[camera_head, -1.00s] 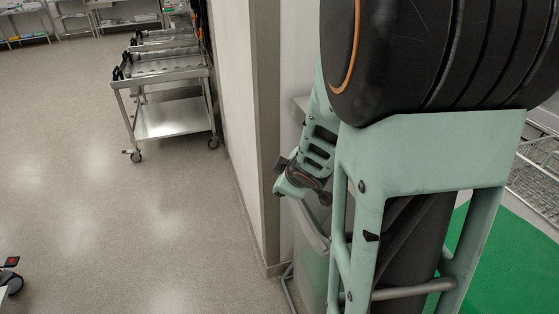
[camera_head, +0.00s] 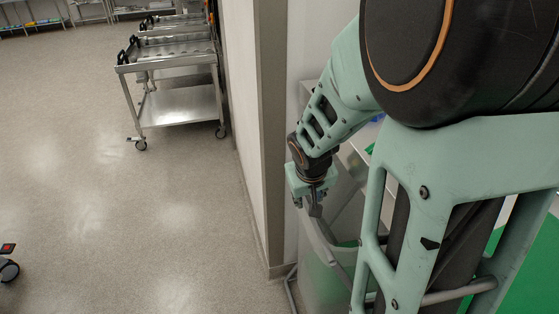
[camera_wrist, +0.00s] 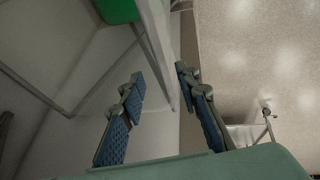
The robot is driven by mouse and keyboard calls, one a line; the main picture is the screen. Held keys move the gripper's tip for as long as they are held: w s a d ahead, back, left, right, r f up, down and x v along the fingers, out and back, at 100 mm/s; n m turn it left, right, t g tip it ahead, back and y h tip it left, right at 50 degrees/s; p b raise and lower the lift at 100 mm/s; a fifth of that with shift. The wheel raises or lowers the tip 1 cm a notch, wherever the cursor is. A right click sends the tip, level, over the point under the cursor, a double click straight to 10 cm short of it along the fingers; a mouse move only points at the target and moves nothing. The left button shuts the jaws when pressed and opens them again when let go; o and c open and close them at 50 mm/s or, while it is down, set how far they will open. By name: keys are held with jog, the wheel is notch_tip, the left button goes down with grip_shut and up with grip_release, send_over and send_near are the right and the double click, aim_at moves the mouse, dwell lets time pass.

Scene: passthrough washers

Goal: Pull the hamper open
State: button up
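The hamper (camera_head: 322,280) is a grey metal unit against the wall end, partly hidden behind my arm. A curved grey bar (camera_head: 322,240) runs along its upper front. My gripper (camera_head: 315,208) is at the top of this bar, pointing down. In the wrist view, my gripper (camera_wrist: 160,75) has its two blue-padded fingers apart. A pale grey edge of the hamper (camera_wrist: 160,45) reaches between the fingertips. I cannot tell whether either finger touches it.
A wall corner (camera_head: 272,150) stands close to the left of my gripper. Steel carts (camera_head: 180,105) are parked along the wall farther back. The floor (camera_head: 110,210) on the left is mostly clear. A green area (camera_head: 535,260) lies at the right.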

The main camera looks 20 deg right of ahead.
jog(key=b+x, duration=0.1)
jog(key=x, duration=0.7)
jog(key=shift+r, duration=0.1)
grip_shut()
